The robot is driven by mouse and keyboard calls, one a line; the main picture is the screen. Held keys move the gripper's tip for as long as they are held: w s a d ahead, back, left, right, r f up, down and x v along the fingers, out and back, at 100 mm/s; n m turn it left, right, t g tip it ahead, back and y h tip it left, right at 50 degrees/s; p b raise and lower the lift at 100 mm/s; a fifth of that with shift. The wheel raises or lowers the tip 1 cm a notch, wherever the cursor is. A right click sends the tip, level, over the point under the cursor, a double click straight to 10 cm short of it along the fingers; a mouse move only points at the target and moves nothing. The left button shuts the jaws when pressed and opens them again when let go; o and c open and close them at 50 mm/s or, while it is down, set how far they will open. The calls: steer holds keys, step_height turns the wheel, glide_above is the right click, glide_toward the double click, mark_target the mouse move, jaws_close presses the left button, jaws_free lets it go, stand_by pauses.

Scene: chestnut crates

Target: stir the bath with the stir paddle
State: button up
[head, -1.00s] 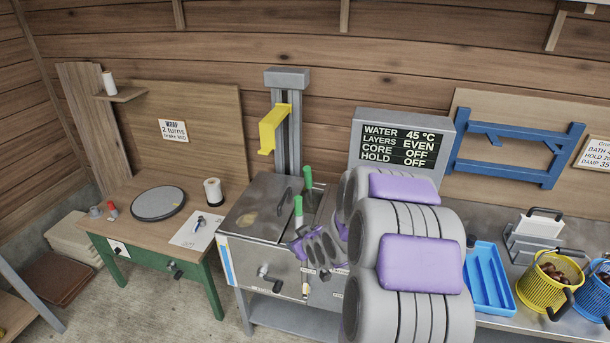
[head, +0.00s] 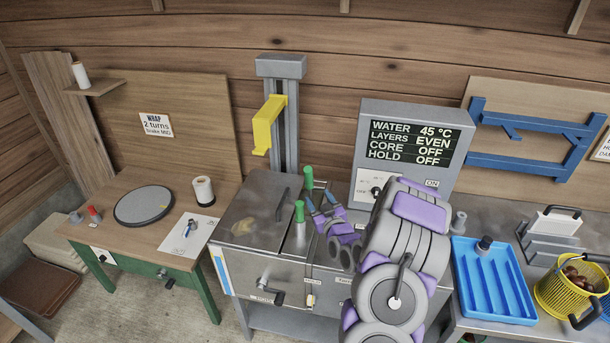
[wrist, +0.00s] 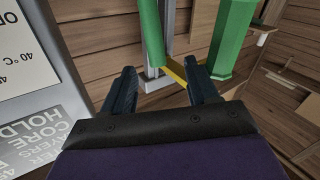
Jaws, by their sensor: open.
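Two upright green handles stand at the steel bath (head: 250,250), a rear one (head: 308,178) and a nearer one (head: 299,211). I cannot tell which belongs to the stir paddle; whatever is below them is hidden. My gripper (head: 322,203) is open and empty, just right of the handles above the bath's right part. In the wrist view my gripper (wrist: 162,74) has one green handle (wrist: 151,28) ahead between the fingertip directions and another (wrist: 234,38) beyond the right finger. Neither is between the jaws. My arm hides the bath's right end.
A display box (head: 412,145) stands right behind my arm, reading 45 °C, EVEN, core OFF, hold OFF. A yellow bracket (head: 266,125) hangs on a post behind the bath. A blue tray (head: 493,280) and yellow basket (head: 568,290) are at right. A wrapping table (head: 120,235) is left.

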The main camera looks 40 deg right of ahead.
mark_target(308, 180)
steer(key=b+x, duration=0.2)
steer(key=x, duration=1.1)
steer(key=shift+d+f, duration=0.15)
steer(key=shift+f, duration=0.05)
steer(key=shift+w+d, duration=0.35)
steer(key=shift+w, duration=0.2)
steer(key=shift+w+d+f, duration=0.15)
steer(key=shift+d+f, duration=0.05)
steer(key=shift+d, duration=0.5)
steer(key=shift+a+r, duration=0.1)
steer(key=shift+a, duration=0.15)
steer(key=shift+c, duration=0.3)
steer(key=shift+a+r, duration=0.1)
steer(key=shift+a, duration=0.25)
steer(key=c, duration=0.3)
steer(key=shift+d, duration=0.2)
steer(key=c, duration=0.5)
jaws_close()
